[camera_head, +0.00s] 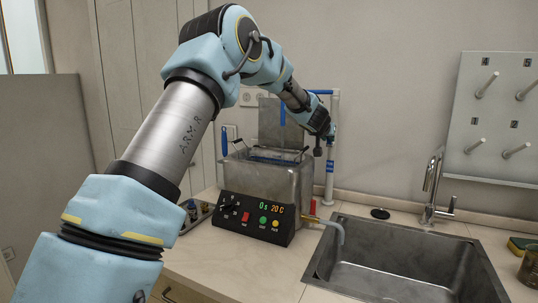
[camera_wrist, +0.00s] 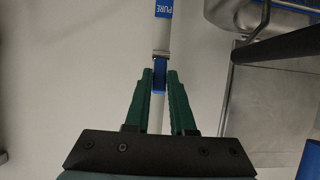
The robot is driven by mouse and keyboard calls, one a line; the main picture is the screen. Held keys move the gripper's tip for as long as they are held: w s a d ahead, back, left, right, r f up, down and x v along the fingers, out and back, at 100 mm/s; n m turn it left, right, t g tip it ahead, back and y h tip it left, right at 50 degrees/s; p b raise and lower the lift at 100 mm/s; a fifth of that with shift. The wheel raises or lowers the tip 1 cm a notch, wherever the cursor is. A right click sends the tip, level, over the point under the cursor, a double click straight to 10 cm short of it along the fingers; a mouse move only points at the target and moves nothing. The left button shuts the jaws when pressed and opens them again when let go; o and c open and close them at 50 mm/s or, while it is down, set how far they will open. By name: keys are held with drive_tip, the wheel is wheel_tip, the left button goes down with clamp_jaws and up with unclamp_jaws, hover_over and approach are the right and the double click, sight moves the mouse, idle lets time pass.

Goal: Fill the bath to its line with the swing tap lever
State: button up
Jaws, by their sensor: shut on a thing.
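The bath (camera_head: 290,183) is a grey metal tank with its lid (camera_head: 271,124) raised at the back. Its water level and fill line cannot be made out. A white standpipe with blue parts (camera_head: 329,178) rises at its right. In the wrist view the pipe bears a blue "PURE" label (camera_wrist: 164,11). My gripper (camera_head: 330,133) is at this pipe, to the right of and above the bath.
A black control panel (camera_head: 257,217) on the bath's front reads 0 s and 20 C. A sink (camera_head: 400,257) with a chrome faucet (camera_head: 432,187) lies to the right. A pegboard (camera_head: 502,120) hangs on the right wall. Some bare counter (camera_head: 225,258) shows in front.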

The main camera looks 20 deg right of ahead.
drive_tip(key=shift+d+r, duration=0.1)
drive_tip(key=shift+r, duration=0.1)
drive_tip(key=shift+w+d+r+p, duration=0.2)
drive_tip(key=shift+w+d+p, duration=0.1)
drive_tip(key=shift+p, duration=0.45)
drive_tip(key=shift+w, duration=0.1)
drive_tip(key=shift+f, duration=0.1)
drive_tip(key=shift+d+p, duration=0.1)
drive_tip(key=shift+p, duration=0.25)
idle(6.0)
drive_tip(key=shift+w, duration=0.1)
